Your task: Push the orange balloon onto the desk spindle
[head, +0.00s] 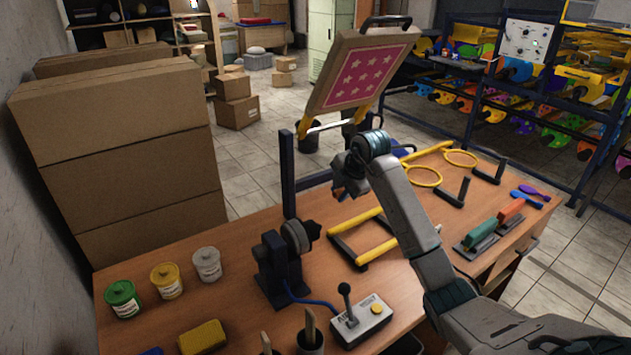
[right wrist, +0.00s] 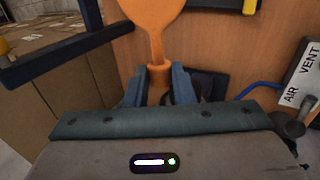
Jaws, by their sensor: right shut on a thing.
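In the right wrist view an orange balloon (right wrist: 152,14) lies flat, its neck between the two fingers of my right gripper (right wrist: 158,84). The gripper is shut on the neck. In the head view my right gripper (head: 345,190) hangs above the desk; the balloon is mostly hidden there, with only a small orange patch at the fingers. The desk spindle (head: 295,237), a dark blue stand with a grey round head, stands left of the gripper and nearer the front, apart from it. My left gripper is in neither view.
The control box (head: 362,318) with a joystick stands right of the spindle on the wooden desk (head: 230,245). Green, yellow and white jars (head: 168,281) stand left. Yellow hoops (head: 423,177) and bars lie right.

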